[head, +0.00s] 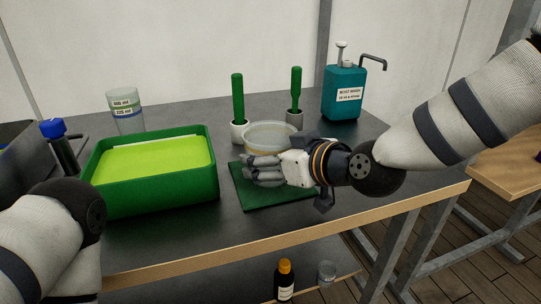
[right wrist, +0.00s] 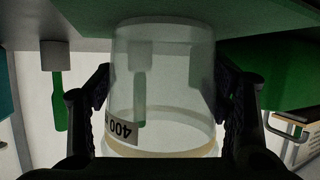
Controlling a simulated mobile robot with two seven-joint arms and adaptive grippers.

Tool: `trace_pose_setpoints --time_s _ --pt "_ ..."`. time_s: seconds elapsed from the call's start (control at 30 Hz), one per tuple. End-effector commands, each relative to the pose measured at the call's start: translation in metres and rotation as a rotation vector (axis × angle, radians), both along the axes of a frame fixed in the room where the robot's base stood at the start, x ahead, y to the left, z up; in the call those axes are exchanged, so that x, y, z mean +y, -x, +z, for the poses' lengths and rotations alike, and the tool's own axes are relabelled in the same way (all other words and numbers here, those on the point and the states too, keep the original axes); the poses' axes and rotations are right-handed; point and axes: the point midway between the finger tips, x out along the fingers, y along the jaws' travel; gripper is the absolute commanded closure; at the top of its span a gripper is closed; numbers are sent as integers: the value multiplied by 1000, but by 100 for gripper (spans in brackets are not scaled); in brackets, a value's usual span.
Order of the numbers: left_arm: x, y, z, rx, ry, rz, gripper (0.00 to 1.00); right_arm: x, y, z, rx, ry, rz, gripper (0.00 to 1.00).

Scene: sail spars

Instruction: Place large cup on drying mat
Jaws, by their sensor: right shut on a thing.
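The large clear cup (head: 270,135) stands upright, its wide rim showing above my right gripper. My right gripper (head: 262,168) is shut around its side, with the fingers covering much of its middle. In the right wrist view, which is upside down, the cup (right wrist: 162,70) sits between both fingers, with a "400" label and a pale yellowish band near its rim. The dark green drying mat (head: 242,198) lies beneath the cup. The cup's base is at or just above the mat; I cannot tell if it touches. My left gripper is out of view.
A green tray with a lime insert (head: 155,198) stands left of the mat, with a smaller clear cup (head: 126,112) behind it. Two green-handled tools (head: 238,95) (head: 296,88) in holders and a teal pump bottle (head: 344,98) stand behind. The table's front edge (head: 290,240) is near.

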Motion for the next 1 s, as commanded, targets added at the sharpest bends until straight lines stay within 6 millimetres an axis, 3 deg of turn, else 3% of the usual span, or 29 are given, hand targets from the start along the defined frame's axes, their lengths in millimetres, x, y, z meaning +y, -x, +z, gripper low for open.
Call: trace_pose_setpoints --time_s 0.33,0.37,0.43,0.83,1.0 --pt "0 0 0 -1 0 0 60 0 0 -2 -4 0 0 57" --pt "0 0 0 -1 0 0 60 0 0 -1 -4 0 0 22" --pt "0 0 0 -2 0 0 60 0 0 -1 -5 -1 0 8" --pt "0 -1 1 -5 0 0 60 0 0 6 -7 -1 -2 8" --pt "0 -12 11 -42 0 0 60 -20 26 24 -13 -3 -3 8"
